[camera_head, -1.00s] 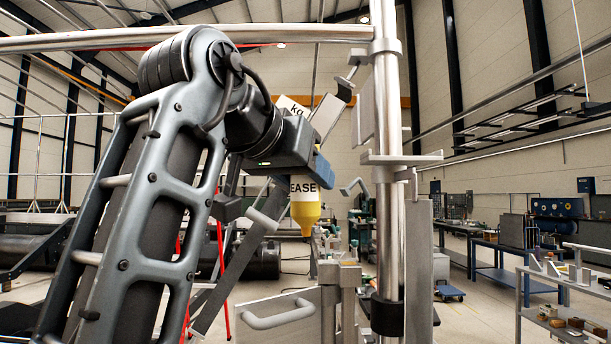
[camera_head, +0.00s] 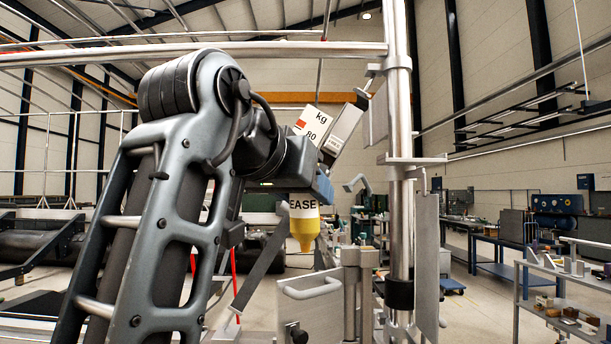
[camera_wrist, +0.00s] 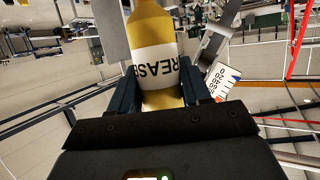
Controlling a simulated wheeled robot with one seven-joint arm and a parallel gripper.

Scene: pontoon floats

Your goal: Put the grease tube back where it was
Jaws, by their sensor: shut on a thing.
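The grease tube is a yellow bottle with a white label reading GREASE. In the head view its lower part (camera_head: 304,222) shows below my gripper, with its narrow tip pointing down. My gripper (camera_wrist: 166,92) is shut on the grease tube (camera_wrist: 152,38) in the wrist view, with a dark finger on each side of its body. In the head view my arm hides the fingers and the tube's upper part. The tube hangs in the air, and I see nothing under it touching it. The place where it was before cannot be told from these frames.
An upright metal post (camera_head: 400,150) with brackets stands just right of my gripper. A grey panel with a handle (camera_head: 312,289) is below the tube. A shelf trolley (camera_head: 570,290) stands at the right.

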